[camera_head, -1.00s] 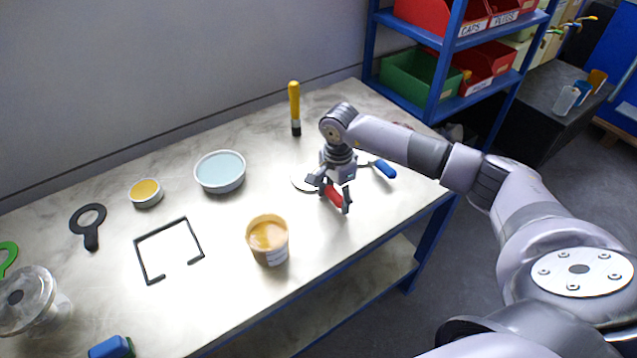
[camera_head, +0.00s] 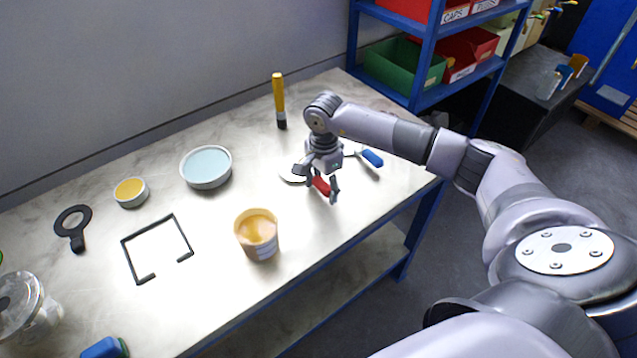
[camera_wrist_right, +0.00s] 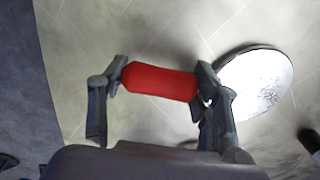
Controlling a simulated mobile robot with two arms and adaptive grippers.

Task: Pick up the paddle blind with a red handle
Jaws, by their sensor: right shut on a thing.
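The paddle blind has a red handle (camera_head: 321,187) and a pale round plate (camera_head: 290,175), and it is at the right part of the bench. My right gripper (camera_head: 317,183) is shut on the red handle from above. In the right wrist view the handle (camera_wrist_right: 160,81) spans between the two fingers, and the shiny plate (camera_wrist_right: 256,82) shows beyond the right finger. Whether the blind touches the bench is hard to tell. My left gripper is out of view.
A blue-handled tool (camera_head: 371,158) lies just right of my gripper. An orange-filled tub (camera_head: 257,238), a pale blue bowl (camera_head: 206,167), a yellow-handled brush (camera_head: 279,100) and a black frame (camera_head: 130,262) stand or lie around. Blue shelving (camera_head: 424,60) rises behind right.

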